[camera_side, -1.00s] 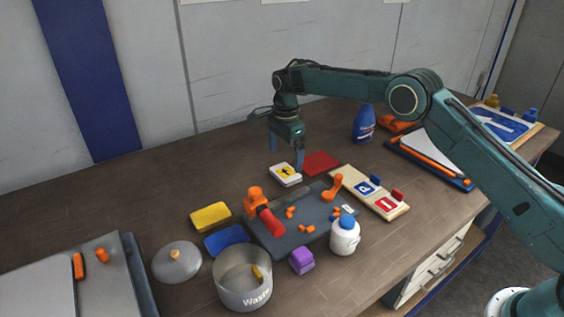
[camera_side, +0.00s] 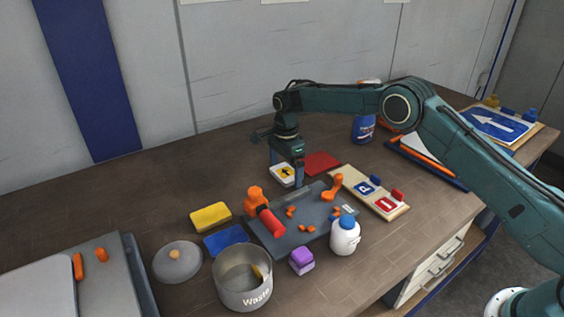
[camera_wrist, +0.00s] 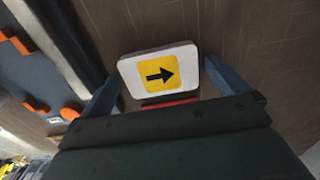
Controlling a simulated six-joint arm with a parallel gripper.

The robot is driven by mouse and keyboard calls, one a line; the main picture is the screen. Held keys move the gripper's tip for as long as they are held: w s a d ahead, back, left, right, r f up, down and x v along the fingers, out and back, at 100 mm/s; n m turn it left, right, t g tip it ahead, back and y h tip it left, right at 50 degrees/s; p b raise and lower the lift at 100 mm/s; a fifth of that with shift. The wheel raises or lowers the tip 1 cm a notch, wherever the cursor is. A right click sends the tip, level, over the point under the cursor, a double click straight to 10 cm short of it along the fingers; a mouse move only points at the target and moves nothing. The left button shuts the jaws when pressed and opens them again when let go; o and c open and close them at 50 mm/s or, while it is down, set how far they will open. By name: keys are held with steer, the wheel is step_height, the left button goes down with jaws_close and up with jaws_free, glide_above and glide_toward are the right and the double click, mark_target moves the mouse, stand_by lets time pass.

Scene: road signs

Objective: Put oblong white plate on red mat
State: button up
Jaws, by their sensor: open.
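The oblong white plate (camera_side: 281,176) bears a yellow square with a black arrow. It lies on the brown table, left of the red mat (camera_side: 322,162) and apart from it. My gripper (camera_side: 285,177) is low over the plate and points down. In the wrist view the plate (camera_wrist: 128,70) lies between the two open fingers (camera_wrist: 165,82), one on each side. A strip of the red mat (camera_wrist: 172,101) shows below the plate there, partly hidden by my gripper's body.
A dark grey tray (camera_side: 283,242) with orange pieces is close in front of the plate. A wooden board (camera_side: 395,213) with small signs is to the right. A blue bottle (camera_side: 363,128) stands behind. The table left of the plate (camera_side: 130,195) is clear.

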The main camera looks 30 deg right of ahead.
mark_target(286, 172)
steer(key=c, duration=1)
steer(key=shift+r, duration=0.1)
step_height(286, 172, up, 10)
stand_by(0.4)
